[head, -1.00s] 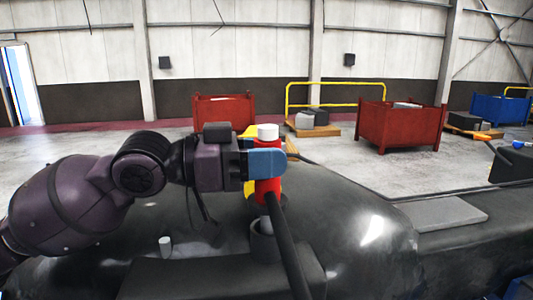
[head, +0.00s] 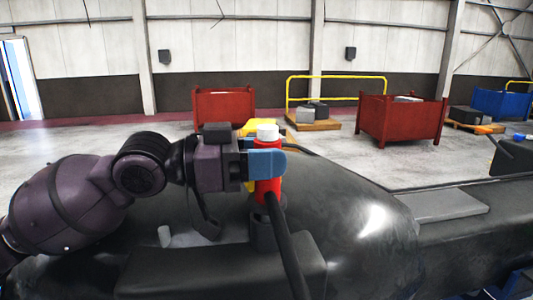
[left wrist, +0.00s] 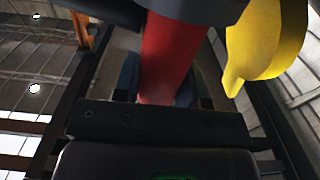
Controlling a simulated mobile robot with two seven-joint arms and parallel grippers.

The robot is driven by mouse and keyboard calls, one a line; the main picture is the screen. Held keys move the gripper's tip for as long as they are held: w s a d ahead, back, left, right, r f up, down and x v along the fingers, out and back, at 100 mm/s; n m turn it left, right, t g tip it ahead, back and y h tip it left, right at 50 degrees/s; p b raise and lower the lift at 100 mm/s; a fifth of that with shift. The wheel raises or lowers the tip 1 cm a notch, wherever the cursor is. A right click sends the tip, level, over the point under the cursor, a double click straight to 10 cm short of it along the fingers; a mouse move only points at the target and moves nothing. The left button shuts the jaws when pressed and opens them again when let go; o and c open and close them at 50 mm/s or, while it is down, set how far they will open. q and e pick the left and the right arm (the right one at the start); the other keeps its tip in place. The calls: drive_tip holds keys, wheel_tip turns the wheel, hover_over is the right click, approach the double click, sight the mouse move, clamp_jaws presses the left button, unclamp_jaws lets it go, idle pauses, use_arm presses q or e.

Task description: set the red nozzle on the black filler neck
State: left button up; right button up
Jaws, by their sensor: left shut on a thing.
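The red nozzle (head: 267,188) with a white top (head: 268,132) is upright in my left gripper (head: 266,164), whose blue fingers are shut on it. Its yellow part (head: 249,128) shows behind the gripper. A black hose (head: 285,240) hangs down in front. The black filler neck (head: 261,240) stands on the dark rounded casting directly below the nozzle. The nozzle's lower end is at the neck's mouth; the hose partly hides this, and I cannot tell how deep it sits. The left wrist view shows the red body (left wrist: 165,55) and yellow part (left wrist: 262,45). My right gripper is not in view.
A small grey cylinder (head: 165,236) stands on the dark casting (head: 350,225) at left. A flat grey plate (head: 445,204) lies to the right. Red bins (head: 400,130), a yellow rail (head: 335,78) and a blue bin (head: 500,103) stand far behind on open floor.

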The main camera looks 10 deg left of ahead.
use_arm(q)
drive_tip(key=shift+f, duration=0.4)
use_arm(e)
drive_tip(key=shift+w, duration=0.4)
use_arm(q)
drive_tip(key=shift+f+b, duration=0.25)
drive_tip(key=shift+b, duration=0.05)
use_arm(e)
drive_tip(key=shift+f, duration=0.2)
use_arm(q)
drive_tip(key=shift+f, duration=0.1)
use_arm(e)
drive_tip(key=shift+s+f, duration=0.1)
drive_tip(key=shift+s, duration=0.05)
use_arm(q)
drive_tip(key=shift+f, duration=0.15)
drive_tip(key=o, duration=0.7)
drive_tip(key=shift+o, duration=0.9)
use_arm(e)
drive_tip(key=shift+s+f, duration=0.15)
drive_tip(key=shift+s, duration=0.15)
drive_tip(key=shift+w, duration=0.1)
